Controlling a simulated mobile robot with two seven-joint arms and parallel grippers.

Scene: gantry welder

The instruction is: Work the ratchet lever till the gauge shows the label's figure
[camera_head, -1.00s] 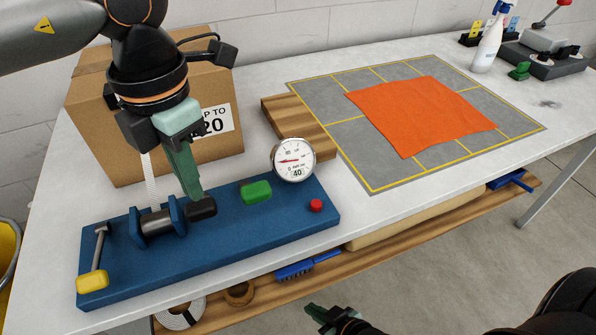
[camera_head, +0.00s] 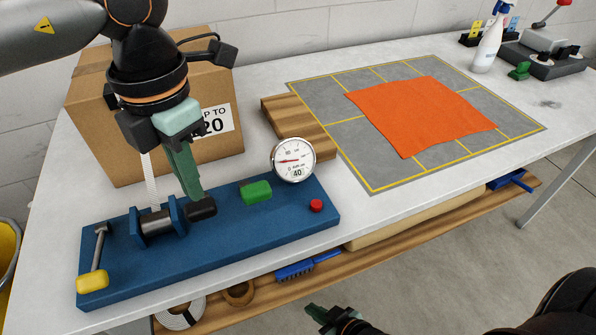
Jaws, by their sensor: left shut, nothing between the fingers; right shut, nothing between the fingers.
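A blue base plate (camera_head: 240,237) lies on the table. On it stand a dark ratchet drum (camera_head: 157,224) with a white strap, a round gauge (camera_head: 293,160), a green block (camera_head: 256,192), a red button (camera_head: 316,206) and a lever with a yellow grip (camera_head: 92,281) at the left end. The gauge's needle points left; a "40" shows on its face. A label (camera_head: 219,121) on the box reads "...P TO" and "20", its left part hidden by my arm. My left gripper (camera_head: 197,203) is shut, at the black knob beside the drum; touching cannot be told. My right gripper (camera_head: 318,312) is shut, low at the bottom edge.
A cardboard box (camera_head: 85,140) stands behind the plate. A wooden block (camera_head: 290,125), a grey mat (camera_head: 365,178) with an orange cloth (camera_head: 420,115), a spray bottle (camera_head: 488,45) and a lever device (camera_head: 543,50) are also on the table.

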